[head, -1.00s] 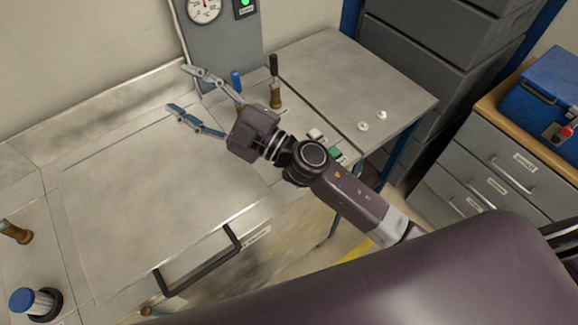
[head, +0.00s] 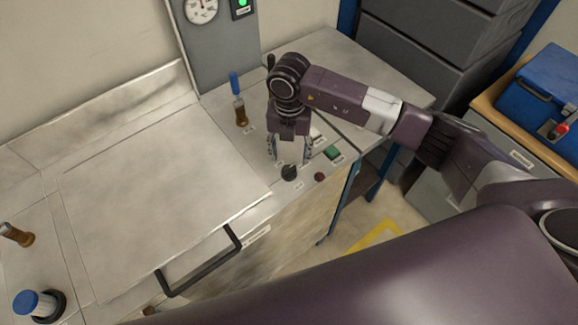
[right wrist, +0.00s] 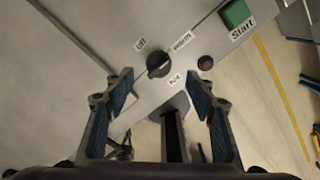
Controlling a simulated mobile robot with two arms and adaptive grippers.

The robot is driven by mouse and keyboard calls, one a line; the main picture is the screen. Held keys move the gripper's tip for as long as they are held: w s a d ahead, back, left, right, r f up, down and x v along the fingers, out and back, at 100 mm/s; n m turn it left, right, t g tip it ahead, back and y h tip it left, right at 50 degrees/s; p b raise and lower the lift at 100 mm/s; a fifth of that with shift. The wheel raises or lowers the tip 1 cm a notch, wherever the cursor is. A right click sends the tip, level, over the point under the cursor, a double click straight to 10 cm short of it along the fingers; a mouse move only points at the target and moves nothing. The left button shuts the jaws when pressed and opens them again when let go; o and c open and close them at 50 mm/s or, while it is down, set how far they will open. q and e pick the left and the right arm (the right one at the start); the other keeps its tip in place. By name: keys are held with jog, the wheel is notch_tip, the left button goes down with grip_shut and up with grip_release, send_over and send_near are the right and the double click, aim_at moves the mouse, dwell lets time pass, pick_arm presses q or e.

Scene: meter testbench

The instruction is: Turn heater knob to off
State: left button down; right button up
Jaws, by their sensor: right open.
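The heater knob (head: 289,172) is a small black dial on the front part of the bench top. In the right wrist view the knob (right wrist: 158,65) has "off", "warm" and "hot" labels around it. Its bar seems to slant toward "warm", but the pointer end is hard to tell. My right gripper (head: 290,160) is open and points down just above the knob. In the right wrist view its fingers (right wrist: 158,84) are spread either side below the knob, and nothing is between them. My left gripper is out of view.
A green Start button (right wrist: 237,13) and a dark red button (right wrist: 205,62) sit close to the knob. A blue-handled lever (head: 238,100) stands behind the gripper. A flat lid with a black handle (head: 200,265) lies to the left.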

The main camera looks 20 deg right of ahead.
aim_at(289, 167)
notch_tip(289, 167, down, 6)
jog(key=shift+s+a+f+p, duration=0.1)
jog(key=shift+p, duration=0.95)
jog(key=shift+f, duration=0.4)
jog(key=c, duration=1.2)
